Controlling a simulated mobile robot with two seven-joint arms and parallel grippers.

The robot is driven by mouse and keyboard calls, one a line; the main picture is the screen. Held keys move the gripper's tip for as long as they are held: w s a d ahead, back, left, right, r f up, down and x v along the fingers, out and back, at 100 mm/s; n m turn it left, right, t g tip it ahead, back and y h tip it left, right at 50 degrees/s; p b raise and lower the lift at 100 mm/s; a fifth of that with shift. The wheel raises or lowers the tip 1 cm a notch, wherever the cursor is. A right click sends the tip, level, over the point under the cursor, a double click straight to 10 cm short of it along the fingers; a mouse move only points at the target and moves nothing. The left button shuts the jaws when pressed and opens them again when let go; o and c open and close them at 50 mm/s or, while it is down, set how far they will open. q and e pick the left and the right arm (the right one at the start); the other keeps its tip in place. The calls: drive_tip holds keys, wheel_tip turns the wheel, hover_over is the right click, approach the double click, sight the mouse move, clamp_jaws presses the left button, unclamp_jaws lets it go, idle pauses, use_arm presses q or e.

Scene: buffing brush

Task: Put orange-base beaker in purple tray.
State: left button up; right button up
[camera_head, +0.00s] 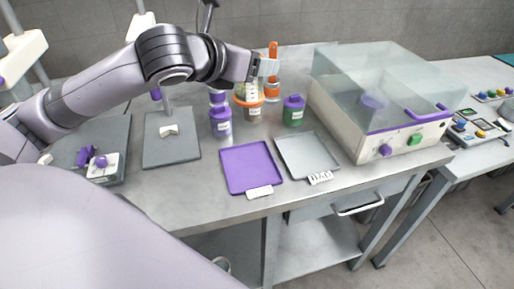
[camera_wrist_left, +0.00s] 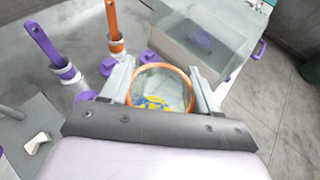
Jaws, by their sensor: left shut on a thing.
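The orange-base beaker (camera_head: 249,97) is a clear vessel with an orange band and a white label, near the back of the bench in the head view. In the left wrist view its round orange rim (camera_wrist_left: 161,67) sits between my fingers, with yellow and blue showing inside. My left gripper (camera_head: 268,68) is shut on it from above; both fingers flank it in the wrist view (camera_wrist_left: 161,88). I cannot tell whether its bottom touches the bench. The purple tray (camera_head: 251,167) lies empty and flat, nearer the front edge. My right gripper is not in view.
Purple-capped bottles (camera_head: 221,122) stand left of the beaker, and a green one (camera_head: 293,111) stands right. An orange-handled brush (camera_head: 273,49) stands behind. A grey tray (camera_head: 307,155) adjoins the purple tray's right. A clear-lidded machine (camera_head: 383,125) stands further right.

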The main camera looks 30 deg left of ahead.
use_arm(q)
drive_tip(key=shift+s+f+b, duration=0.15)
drive_tip(key=shift+f+b, duration=1.15)
drive_tip(key=shift+f, duration=8.1)
drive_tip(key=shift+f, duration=0.15)
drive_tip(key=o, duration=1.5)
